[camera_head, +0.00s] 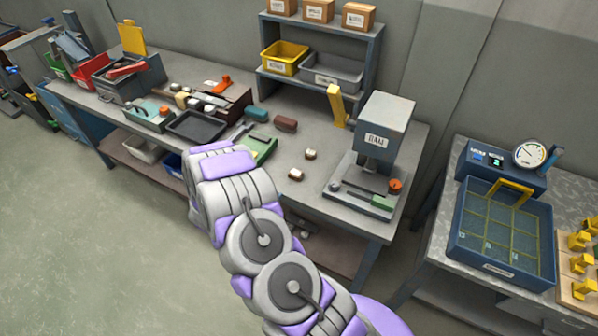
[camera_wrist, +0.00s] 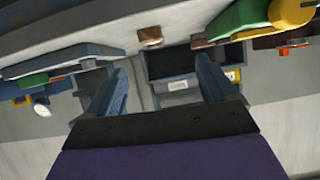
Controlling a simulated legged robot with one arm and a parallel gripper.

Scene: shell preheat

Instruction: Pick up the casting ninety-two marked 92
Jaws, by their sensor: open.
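I cannot make out a 92 on anything in either view. Two small brown blocks with pale faces, one farther back (camera_head: 310,154) and one nearer (camera_head: 296,174), lie on the workbench right of my arm; their marks are too small to read. Dark red-brown (camera_head: 286,124) and green (camera_head: 257,113) rounded pieces lie farther back. A small brown block (camera_wrist: 150,37) shows in the wrist view, beyond the fingertips. My gripper (camera_wrist: 163,72) is open, its two blue-grey fingers apart with nothing held between them. In the head view, my arm hides the fingers.
A grey press-like machine (camera_head: 386,125) stands right of the brown blocks. A black tray (camera_head: 196,125) and red bin (camera_head: 91,77) are to the left. A shelf (camera_head: 318,35) rises behind. A blue basket (camera_head: 461,247) sits on the right table. Bench around the brown blocks is mostly clear.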

